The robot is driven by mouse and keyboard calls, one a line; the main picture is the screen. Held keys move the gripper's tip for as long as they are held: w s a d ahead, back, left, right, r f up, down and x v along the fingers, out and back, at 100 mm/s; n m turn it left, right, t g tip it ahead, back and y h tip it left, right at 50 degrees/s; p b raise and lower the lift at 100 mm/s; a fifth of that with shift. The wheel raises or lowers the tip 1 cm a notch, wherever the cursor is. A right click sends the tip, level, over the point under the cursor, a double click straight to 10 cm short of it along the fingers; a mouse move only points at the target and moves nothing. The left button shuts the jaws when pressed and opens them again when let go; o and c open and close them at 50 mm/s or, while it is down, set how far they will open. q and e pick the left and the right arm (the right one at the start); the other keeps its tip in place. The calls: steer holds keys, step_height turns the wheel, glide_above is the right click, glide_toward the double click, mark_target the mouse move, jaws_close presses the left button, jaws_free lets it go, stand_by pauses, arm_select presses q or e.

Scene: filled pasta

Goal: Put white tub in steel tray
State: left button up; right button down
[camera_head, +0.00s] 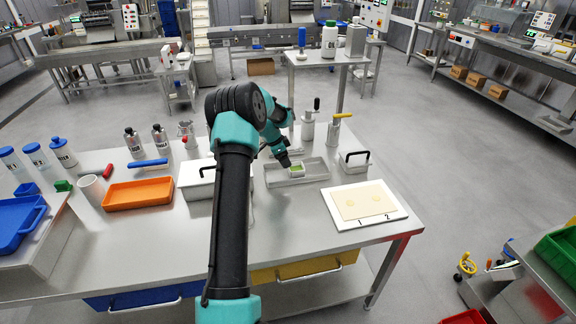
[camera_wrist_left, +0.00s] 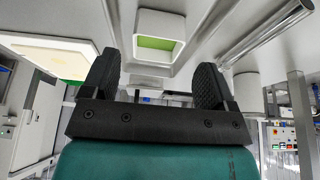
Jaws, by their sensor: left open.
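The white tub (camera_head: 299,174), small and square with green contents, stands upright in the shallow steel tray (camera_head: 322,172) on the table. In the left wrist view the tub (camera_wrist_left: 140,22) shows its white rim and green inside. It lies ahead of the fingers, with grey tray floor around it. My left gripper (camera_head: 286,162) is at the tub's back left edge in the head view. In the left wrist view the gripper (camera_wrist_left: 154,82) has its fingers spread wide with nothing between them. The tub is apart from the fingertips. My right gripper is not in view.
A white board with a pasta sheet (camera_head: 363,201) lies right of the tray. Bottles stand along the back.

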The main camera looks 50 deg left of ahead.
arm_select(q)
steer(key=v, duration=0.5)
steer(key=shift+r, duration=0.15)
stand_by(0.4)
